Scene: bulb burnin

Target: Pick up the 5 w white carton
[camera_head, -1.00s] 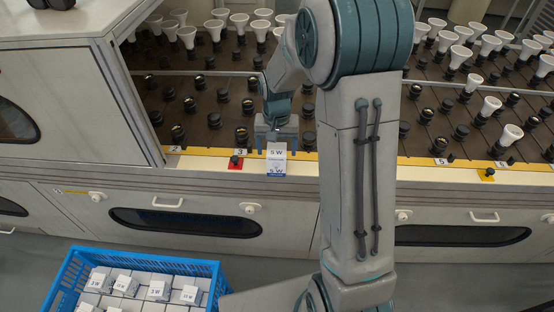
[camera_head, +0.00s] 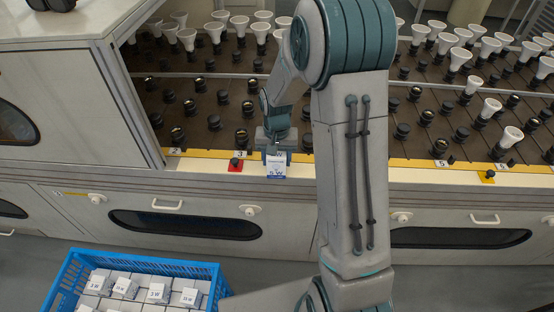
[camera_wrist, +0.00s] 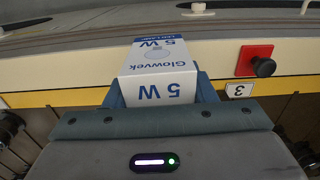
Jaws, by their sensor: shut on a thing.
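The 5 W white carton (camera_head: 277,169) stands at the front ledge of the burn-in rack, just right of the red button. In the wrist view the carton (camera_wrist: 158,68) shows "5 W" and "Glowvek" in blue print on its faces. My gripper (camera_head: 276,157) is over the carton from above, with a finger on each side of it. In the wrist view my gripper (camera_wrist: 160,92) is shut on the carton. The carton's lower part and whether it touches the ledge cannot be told.
A red plate with a black button (camera_head: 235,164) is close left of the carton, by label 3. Sockets and bulbs (camera_head: 460,58) fill the rack behind. A blue crate (camera_head: 215,284) with several white cartons is at the lower left.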

